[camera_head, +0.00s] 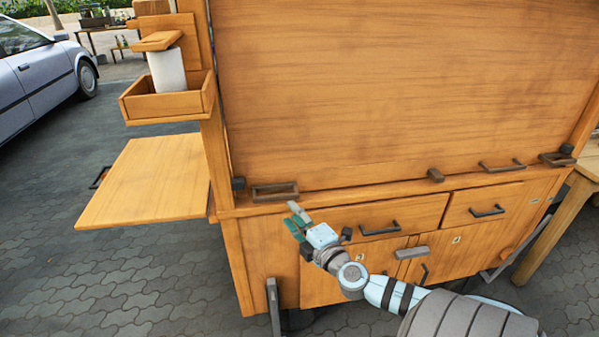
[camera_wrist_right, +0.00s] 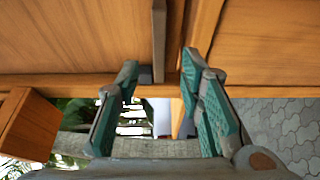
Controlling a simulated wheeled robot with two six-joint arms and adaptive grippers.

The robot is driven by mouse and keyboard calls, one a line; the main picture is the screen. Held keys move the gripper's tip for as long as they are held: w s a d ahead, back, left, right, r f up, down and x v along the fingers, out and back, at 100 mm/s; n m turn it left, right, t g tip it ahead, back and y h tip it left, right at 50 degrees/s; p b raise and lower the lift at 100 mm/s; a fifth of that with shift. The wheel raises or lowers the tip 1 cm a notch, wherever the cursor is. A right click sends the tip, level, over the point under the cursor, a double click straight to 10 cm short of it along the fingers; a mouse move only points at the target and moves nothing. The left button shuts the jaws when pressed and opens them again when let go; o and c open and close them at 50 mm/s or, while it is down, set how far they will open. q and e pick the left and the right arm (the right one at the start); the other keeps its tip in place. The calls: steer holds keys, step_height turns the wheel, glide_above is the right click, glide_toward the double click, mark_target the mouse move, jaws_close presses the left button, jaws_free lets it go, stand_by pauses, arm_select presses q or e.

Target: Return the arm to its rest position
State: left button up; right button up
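My right arm (camera_head: 380,290) comes in from the lower right of the head view and reaches toward the front of a wooden cabinet. Its right gripper (camera_head: 296,221), with green pads, is by the cabinet's ledge, near the left end of the drawer row. In the right wrist view the fingers of the gripper (camera_wrist_right: 158,75) stand apart with a wide gap and hold nothing. A narrow grey bar (camera_wrist_right: 159,40) shows beyond the fingertips. I cannot tell whether the gripper touches the cabinet. My left gripper is not in view.
The wooden cabinet (camera_head: 400,90) has drawers with dark handles (camera_head: 380,229). A side shelf (camera_head: 150,180) juts out left, below a wooden box (camera_head: 165,104) with a white cylinder (camera_head: 167,70). A wooden table (camera_head: 562,215) stands right. Paving (camera_head: 110,290) is open at lower left.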

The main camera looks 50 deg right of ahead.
steer(key=shift+v, duration=1.55)
